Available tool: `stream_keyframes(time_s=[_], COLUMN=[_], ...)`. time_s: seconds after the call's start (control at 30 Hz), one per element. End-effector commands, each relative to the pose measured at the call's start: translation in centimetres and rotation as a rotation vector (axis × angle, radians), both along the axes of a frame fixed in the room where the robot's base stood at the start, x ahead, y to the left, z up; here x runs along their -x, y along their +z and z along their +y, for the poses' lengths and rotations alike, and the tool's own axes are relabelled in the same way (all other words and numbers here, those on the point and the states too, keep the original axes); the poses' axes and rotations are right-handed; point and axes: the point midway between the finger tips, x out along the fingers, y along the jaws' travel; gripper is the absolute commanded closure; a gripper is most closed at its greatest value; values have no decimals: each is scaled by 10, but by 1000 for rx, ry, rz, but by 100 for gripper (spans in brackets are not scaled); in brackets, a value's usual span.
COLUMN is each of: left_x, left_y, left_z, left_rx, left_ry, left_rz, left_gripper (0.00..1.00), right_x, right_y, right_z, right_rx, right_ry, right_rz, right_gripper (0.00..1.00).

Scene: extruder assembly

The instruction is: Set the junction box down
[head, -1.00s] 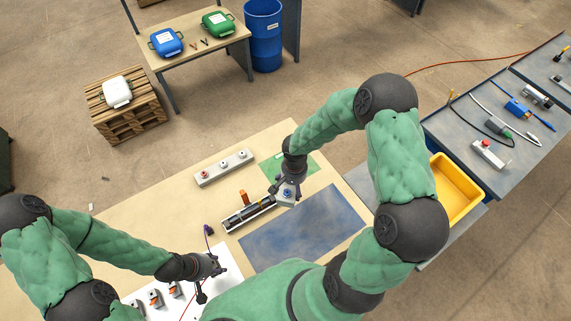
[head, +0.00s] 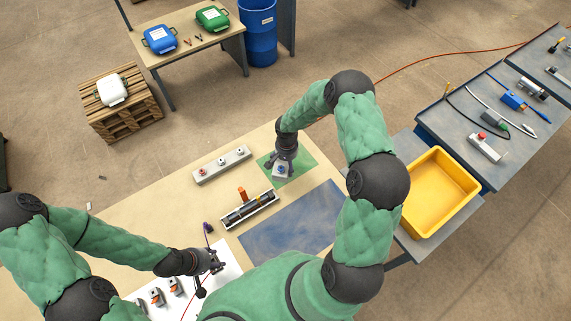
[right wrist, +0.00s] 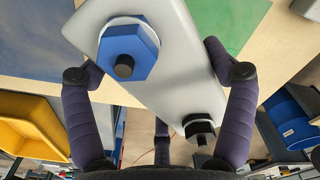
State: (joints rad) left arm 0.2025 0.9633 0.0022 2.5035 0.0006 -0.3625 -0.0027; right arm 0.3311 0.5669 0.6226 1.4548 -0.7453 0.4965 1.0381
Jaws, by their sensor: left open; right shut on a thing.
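The junction box (right wrist: 172,75) is a light grey block with a blue hexagonal fitting and a black knob. My right gripper (right wrist: 158,72) is shut on it, with one finger on each side. In the head view the junction box (head: 281,172) hangs below my right gripper (head: 284,163), at or over the green mat (head: 304,161). I cannot tell whether it touches the mat.
A grey block with round buttons (head: 222,164) and a black-and-white assembly (head: 250,211) with an orange piece lie left of the green mat. A blue mat (head: 292,228) lies bare in front. A yellow bin (head: 438,190) stands at the right. Orange-tipped parts (head: 157,297) lie front left.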

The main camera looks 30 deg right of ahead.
Motion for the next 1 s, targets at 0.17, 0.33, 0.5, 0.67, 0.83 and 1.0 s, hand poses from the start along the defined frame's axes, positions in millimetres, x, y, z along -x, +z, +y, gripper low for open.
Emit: stream_keyframes(time_s=[0.17,0.33,0.5,0.67,0.83,1.0], left_x=[0,0,0,0,0,0], left_y=[-11,-14,-18,-21,-22,-22], left_z=[0,0,0,0,0,0], left_rx=[0,0,0,0,0,0], left_ry=[0,0,0,0,0,0], left_rz=[1,1,0,0,0,0], left_gripper=[53,53,53,53,53,53], right_x=[-18,-26,-32,-31,-32,-32], right_y=[-26,-36,-43,-66,-72,-72], right_z=[-8,-11,-14,-13,-14,-13], right_rx=[1,0,1,-1,1,1], right_ry=[0,-1,0,0,0,0], right_rz=[1,1,-1,2,-2,-1], right_gripper=[67,67,67,67,67,67])
